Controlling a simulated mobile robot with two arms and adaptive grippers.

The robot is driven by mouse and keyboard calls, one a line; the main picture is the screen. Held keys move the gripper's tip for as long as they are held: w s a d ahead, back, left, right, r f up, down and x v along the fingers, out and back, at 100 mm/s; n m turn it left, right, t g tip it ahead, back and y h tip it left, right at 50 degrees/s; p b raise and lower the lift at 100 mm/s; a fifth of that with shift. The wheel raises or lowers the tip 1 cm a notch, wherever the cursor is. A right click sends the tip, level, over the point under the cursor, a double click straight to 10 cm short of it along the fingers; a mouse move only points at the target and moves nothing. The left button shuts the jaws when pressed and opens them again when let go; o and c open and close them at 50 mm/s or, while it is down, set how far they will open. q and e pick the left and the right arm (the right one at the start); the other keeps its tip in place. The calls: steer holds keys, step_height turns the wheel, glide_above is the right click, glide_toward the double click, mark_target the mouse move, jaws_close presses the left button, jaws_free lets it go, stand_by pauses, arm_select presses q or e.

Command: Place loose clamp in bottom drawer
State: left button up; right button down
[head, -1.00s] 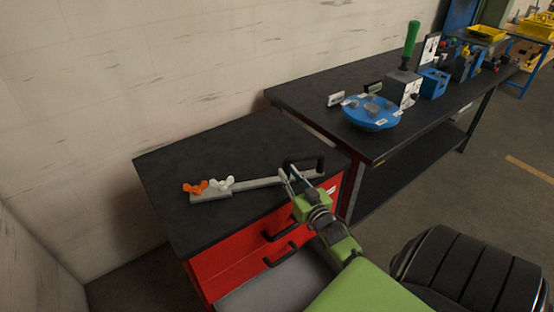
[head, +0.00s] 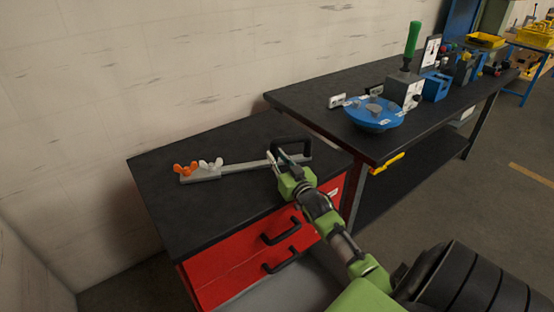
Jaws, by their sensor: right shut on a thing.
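The clamp is a long grey bar (head: 243,167) with an orange wing nut (head: 185,169) and a white wing nut at its left end and a black handle (head: 291,143) at its right end. My right gripper (head: 277,160) is shut on the clamp near the handle, and its fingers partly hide the bar there. The clamp is over the black cabinet top (head: 215,235); I cannot tell whether it touches it. The red cabinet's bottom drawer (head: 275,292) is pulled open, its grey inside partly hidden by my arm. My left gripper is not in view.
A black workbench (head: 330,86) stands to the right, with a blue round tray (head: 373,118), a green-handled tool (head: 412,40) and blue blocks on it. A yellow bar (head: 386,162) shows at its front edge. A pale wall stands behind.

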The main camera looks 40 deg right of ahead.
steer(key=c, duration=1.8)
jaws_free()
steer(key=shift+f, duration=0.15)
steer(key=shift+c, duration=0.2)
